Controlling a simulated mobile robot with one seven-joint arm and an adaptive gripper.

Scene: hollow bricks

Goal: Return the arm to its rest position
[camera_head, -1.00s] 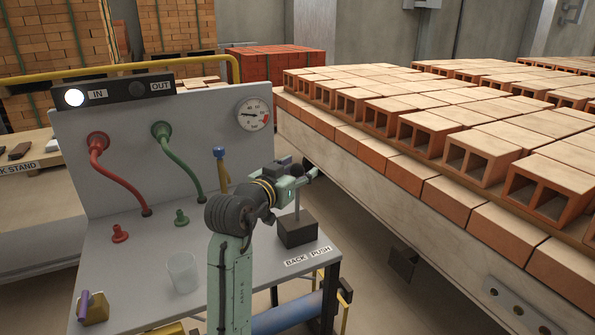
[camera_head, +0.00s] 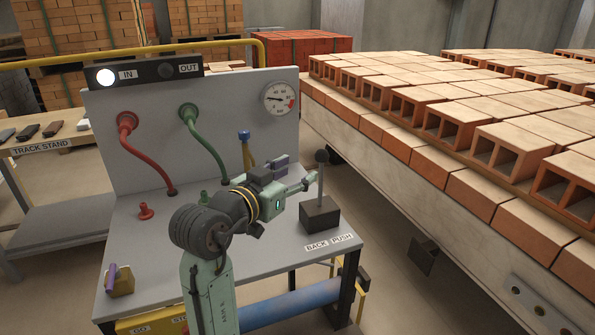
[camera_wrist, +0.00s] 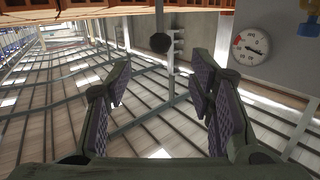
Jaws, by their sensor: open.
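My gripper (camera_wrist: 160,100) shows in the wrist view with its two padded fingers wide apart and nothing between them. In the head view my arm reaches up over the grey console bench (camera_head: 240,255), and my gripper (camera_head: 305,182) is at its end, left of the black lever with the round knob (camera_head: 320,195). The knob of that lever (camera_wrist: 160,43) shows beyond the fingertips in the wrist view. I cannot tell the exact gap between gripper and lever.
Red (camera_head: 146,155) and green (camera_head: 203,145) hoses and a pressure gauge (camera_head: 279,98) are on the console panel. A yellow-handled block with a purple knob (camera_head: 120,281) stands front left. Rows of hollow bricks (camera_head: 450,110) lie on the long cart to the right.

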